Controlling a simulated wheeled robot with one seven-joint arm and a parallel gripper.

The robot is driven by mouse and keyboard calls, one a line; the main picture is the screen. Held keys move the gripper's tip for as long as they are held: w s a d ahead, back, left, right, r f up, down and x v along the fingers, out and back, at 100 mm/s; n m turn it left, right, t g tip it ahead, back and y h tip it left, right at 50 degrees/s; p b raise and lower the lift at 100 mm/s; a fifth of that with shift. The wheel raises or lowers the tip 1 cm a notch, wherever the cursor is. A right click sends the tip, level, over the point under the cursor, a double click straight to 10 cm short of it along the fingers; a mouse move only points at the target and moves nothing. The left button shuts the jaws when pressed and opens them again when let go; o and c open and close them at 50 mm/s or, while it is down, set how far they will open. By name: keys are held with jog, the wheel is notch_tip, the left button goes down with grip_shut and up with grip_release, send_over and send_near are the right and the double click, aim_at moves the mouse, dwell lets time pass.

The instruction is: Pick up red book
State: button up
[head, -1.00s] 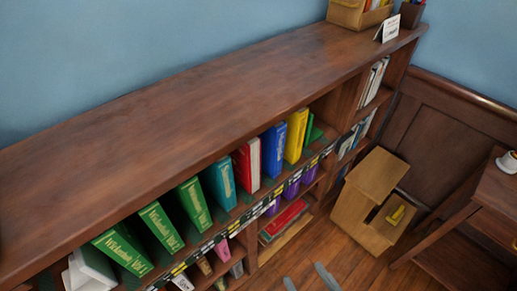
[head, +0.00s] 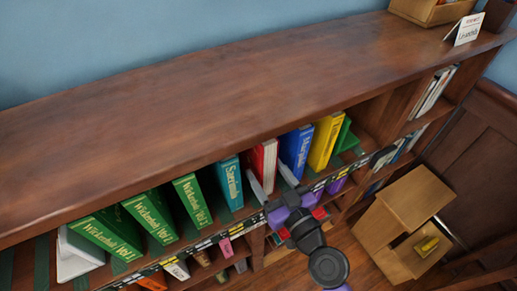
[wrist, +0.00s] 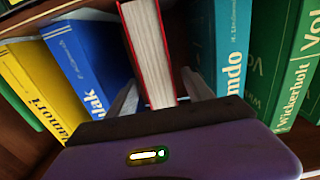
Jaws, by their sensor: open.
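The red book (head: 264,158) stands on the upper shelf of the bookcase between a teal book and a blue book. Its white page edge faces out, and in the wrist view the red book (wrist: 151,55) is in the middle with red cover edges on both sides. My gripper (head: 272,182) is open in front of the shelf, its two pale fingers pointing at the book. In the wrist view the fingers are on either side of the book's lower part, one toward the blue book and one toward the teal book. I cannot tell whether they touch it.
The blue book (head: 295,150) and teal book (head: 229,183) stand close on either side. A yellow book (head: 324,141) and several green books (head: 193,200) share the shelf. The wooden shelf top (head: 200,105) overhangs the row. A wooden step stool (head: 418,197) stands on the floor at right.

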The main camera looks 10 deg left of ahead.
jog(key=shift+p+x, duration=0.9)
jog(key=shift+x, duration=2.25)
jog(key=shift+f, duration=0.1)
grip_shut()
